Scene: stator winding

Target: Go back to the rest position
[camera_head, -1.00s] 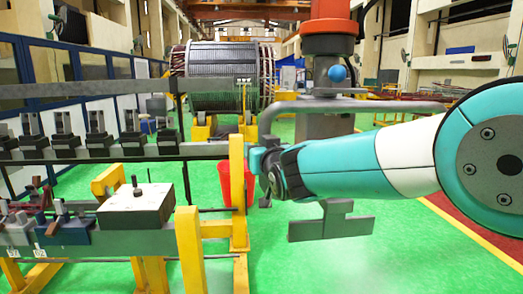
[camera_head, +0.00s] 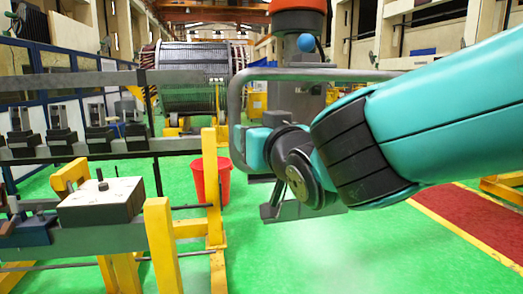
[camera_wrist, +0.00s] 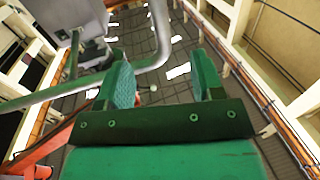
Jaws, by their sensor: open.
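My gripper (camera_wrist: 160,85) shows in the wrist view as two green fingers set apart with nothing between them. It is open and points up toward the roof. In the head view my teal arm reaches in from the right and ends near the middle; the gripper fingers are not clear there. A grey bent pipe frame (camera_head: 237,90) runs behind and beside the arm. It also crosses the wrist view at the upper left (camera_wrist: 161,35), close to the fingers.
A yellow-legged bench (camera_head: 160,232) with a white-topped block (camera_head: 102,201) stands at the left. A red bucket (camera_head: 210,180) is on the green floor behind it. A large stator (camera_head: 187,78) stands at the back. The floor at front centre is clear.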

